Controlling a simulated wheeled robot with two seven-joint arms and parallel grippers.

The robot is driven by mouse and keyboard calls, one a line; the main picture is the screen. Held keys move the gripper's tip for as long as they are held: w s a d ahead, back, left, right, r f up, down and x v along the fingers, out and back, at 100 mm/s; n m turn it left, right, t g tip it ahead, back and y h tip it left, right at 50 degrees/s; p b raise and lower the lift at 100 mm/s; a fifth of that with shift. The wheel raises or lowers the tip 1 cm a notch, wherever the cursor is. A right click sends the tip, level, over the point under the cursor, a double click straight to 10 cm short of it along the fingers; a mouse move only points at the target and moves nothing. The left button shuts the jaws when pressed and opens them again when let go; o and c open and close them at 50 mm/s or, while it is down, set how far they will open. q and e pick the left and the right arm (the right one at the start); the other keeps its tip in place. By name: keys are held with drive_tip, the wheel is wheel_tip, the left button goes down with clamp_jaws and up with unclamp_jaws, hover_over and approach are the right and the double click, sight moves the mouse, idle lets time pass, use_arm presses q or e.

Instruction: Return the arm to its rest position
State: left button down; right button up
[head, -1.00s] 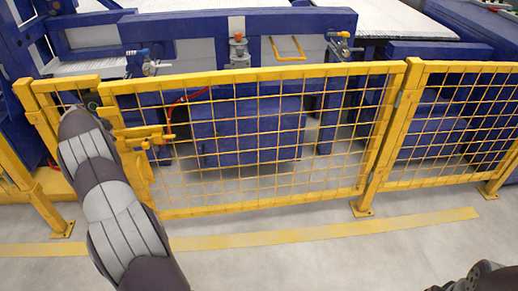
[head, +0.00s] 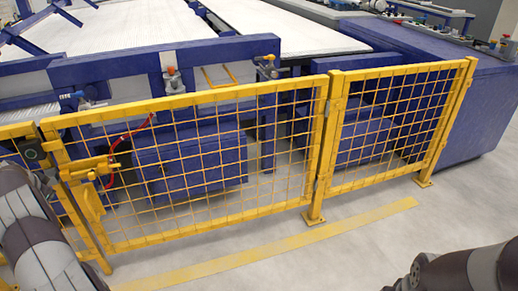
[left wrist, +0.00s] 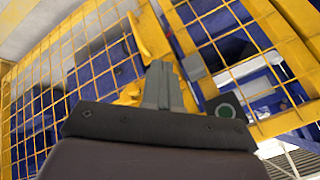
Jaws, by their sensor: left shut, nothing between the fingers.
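My left gripper (left wrist: 161,75) shows in the left wrist view with its grey fingers together and nothing between them. The yellow mesh fence is beyond the fingers. In the head view my left arm (head: 35,240) is at the lower left edge, in front of the gate's left end; its gripper cannot be made out there. Part of my right arm (head: 455,270) shows at the lower right corner. My right gripper is out of view.
A yellow mesh gate (head: 190,165) with a latch (head: 92,168) stands ahead, joined to a fence panel (head: 395,125). Blue machinery (head: 190,160) stands behind. A dark box with a green ring (left wrist: 226,110) is right of the fingers.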

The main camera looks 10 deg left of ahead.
use_arm(q)
drive_tip(key=s+a+r+p, duration=0.1)
drive_tip(key=s+r, duration=0.4)
drive_tip(key=r, duration=0.2)
drive_tip(key=shift+r, duration=0.3)
